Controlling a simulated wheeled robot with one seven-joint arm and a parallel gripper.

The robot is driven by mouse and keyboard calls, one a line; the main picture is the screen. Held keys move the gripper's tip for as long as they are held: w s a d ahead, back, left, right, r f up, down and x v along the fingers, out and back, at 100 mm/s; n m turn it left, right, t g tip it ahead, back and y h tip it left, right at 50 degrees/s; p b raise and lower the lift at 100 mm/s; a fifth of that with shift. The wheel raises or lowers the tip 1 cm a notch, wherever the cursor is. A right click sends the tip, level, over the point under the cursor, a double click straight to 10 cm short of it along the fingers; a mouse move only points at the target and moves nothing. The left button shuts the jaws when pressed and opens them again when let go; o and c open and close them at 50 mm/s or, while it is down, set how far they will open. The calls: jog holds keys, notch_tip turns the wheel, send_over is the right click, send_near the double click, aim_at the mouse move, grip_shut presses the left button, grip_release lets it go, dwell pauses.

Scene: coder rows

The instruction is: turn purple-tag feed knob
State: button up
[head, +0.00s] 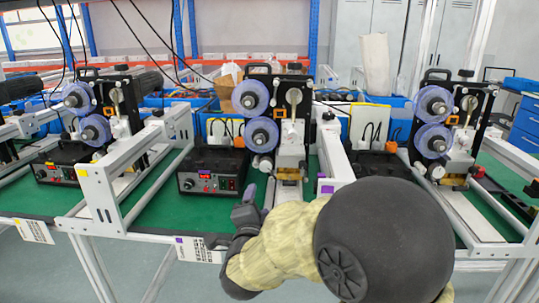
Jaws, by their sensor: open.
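The middle coder station (277,110) has a purple tag (325,186) on its white frame and a purple-marked label (197,249) on the table's front edge. Its black control box (210,170) has a red display, a green-lit switch and a small knob (189,183) at the front left. I cannot read whether that knob is the feed knob. My gripper (231,216) is open and empty, low in front of the box and to its right, apart from the knob. My arm hides part of the station's front.
A yellow-tagged station (82,172) stands at the left, with its own control box (62,170). Another station (436,130) stands at the right. White frame rails (105,200) rise between them. Green mat (150,200) is bare left of the middle box.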

dwell(0.4)
jog(key=w+r+n+p, duration=0.8)
jog(key=n+p, duration=0.5)
jog(key=p, duration=0.3)
jog(key=shift+w+d+n, duration=0.25)
jog(key=shift+w+n, duration=0.05)
jog(key=shift+w, duration=0.25)
jog(key=shift+a+f, duration=0.1)
jog(key=shift+f, duration=0.1)
send_near(265, 168)
jog(key=w, duration=0.7)
jog(key=shift+w+p, duration=0.35)
jog(key=shift+w, duration=0.05)
jog(key=shift+c, duration=0.4)
